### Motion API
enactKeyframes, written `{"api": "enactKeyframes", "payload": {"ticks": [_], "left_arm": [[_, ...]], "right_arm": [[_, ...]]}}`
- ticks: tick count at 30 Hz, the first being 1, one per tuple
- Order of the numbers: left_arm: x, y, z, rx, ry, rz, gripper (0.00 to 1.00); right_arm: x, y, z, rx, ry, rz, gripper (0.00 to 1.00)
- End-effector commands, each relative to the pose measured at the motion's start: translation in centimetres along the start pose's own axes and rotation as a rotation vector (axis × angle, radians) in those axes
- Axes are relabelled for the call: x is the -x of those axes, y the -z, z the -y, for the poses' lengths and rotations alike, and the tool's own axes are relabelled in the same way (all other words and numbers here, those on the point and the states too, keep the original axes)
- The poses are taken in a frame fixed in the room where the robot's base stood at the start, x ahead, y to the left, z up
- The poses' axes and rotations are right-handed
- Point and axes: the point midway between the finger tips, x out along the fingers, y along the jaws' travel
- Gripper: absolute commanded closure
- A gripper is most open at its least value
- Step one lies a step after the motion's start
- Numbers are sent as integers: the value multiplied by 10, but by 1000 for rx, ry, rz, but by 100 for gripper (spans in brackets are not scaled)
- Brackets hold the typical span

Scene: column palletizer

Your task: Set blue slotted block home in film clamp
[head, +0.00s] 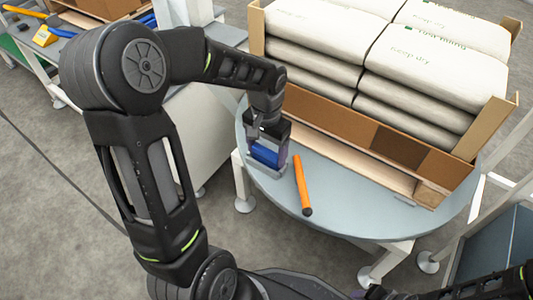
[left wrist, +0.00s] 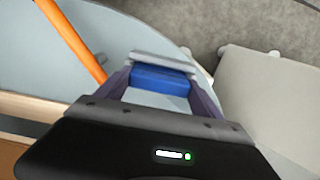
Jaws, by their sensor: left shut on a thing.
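My left gripper (head: 268,158) is shut on the blue slotted block (head: 265,153), above or at the left part of the round grey table. In the left wrist view the block (left wrist: 160,80) sits between the two purplish fingers (left wrist: 160,88). A grey bar (left wrist: 164,62) lies along the block's far side; I cannot tell whether it belongs to the block. I cannot make out the film clamp or the block's slot. Dark parts of my right arm show at the bottom right of the head view, but its fingers are not clear.
An orange bar with a dark end (head: 302,185) lies on the round table (head: 345,205), right of my left gripper. Stacked white sacks (head: 420,50) in a cardboard tray (head: 400,150) on a wooden pallet (head: 430,195) fill the back. A side bench (head: 40,60) stands far left.

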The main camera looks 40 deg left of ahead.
Motion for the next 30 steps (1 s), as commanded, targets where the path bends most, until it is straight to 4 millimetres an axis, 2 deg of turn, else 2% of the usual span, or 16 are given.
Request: {"api": "enactKeyframes", "payload": {"ticks": [12,13,21,30], "left_arm": [[-5,0,0,0,0,0,63],[-4,0,0,0,0,-1,22],[-4,0,0,0,0,-1,2],[-1,0,0,1,0,-1,2]], "right_arm": [[-3,1,-1,0,0,-2,64],[-2,1,0,0,0,-3,64],[-2,1,0,0,0,-2,64],[0,1,0,0,0,-2,64]]}}
